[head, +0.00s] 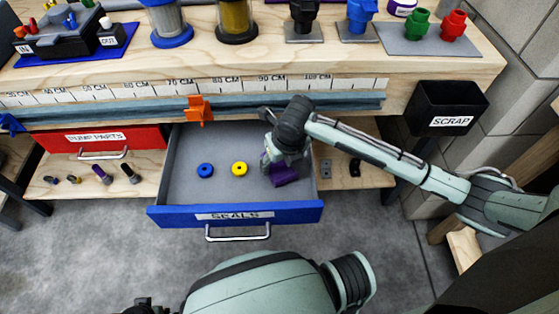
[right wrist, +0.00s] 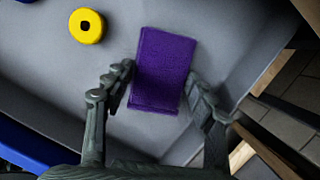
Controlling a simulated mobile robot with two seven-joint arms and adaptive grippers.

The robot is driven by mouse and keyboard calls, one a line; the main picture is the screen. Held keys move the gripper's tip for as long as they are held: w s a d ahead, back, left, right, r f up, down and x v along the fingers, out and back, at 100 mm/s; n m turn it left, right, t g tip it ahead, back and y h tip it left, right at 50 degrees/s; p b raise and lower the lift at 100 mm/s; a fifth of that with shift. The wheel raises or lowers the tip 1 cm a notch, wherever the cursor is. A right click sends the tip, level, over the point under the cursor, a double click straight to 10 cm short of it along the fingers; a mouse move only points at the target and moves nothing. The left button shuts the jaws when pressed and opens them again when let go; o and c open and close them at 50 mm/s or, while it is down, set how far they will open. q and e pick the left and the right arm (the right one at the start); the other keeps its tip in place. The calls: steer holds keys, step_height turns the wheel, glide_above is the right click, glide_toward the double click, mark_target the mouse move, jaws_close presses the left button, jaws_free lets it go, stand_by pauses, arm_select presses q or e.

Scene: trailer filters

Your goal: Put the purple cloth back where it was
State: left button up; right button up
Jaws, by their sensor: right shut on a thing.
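The purple cloth (head: 284,174) is a folded rectangular pad inside the right part of the open drawer marked SEALS (head: 290,212). My right gripper (head: 278,165) reaches down into that drawer from the right and partly covers the cloth in the head view. In the right wrist view the cloth (right wrist: 163,68) lies between the two fingers of my right gripper (right wrist: 160,92), which is shut on its near end. The cloth is over or on the grey drawer floor; I cannot tell if it touches. I do not make out my left gripper.
A blue ring (head: 205,170) and a yellow ring (head: 239,169) lie in the drawer, left of the cloth. An orange clamp (head: 199,110) sits on the rail above the drawer. A black SCRAP bin (head: 447,107) hangs at right. The red PUMP PARTS drawer (head: 130,136) is at left.

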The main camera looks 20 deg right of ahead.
steer(key=o, duration=1.1)
steer(key=v, duration=1.2)
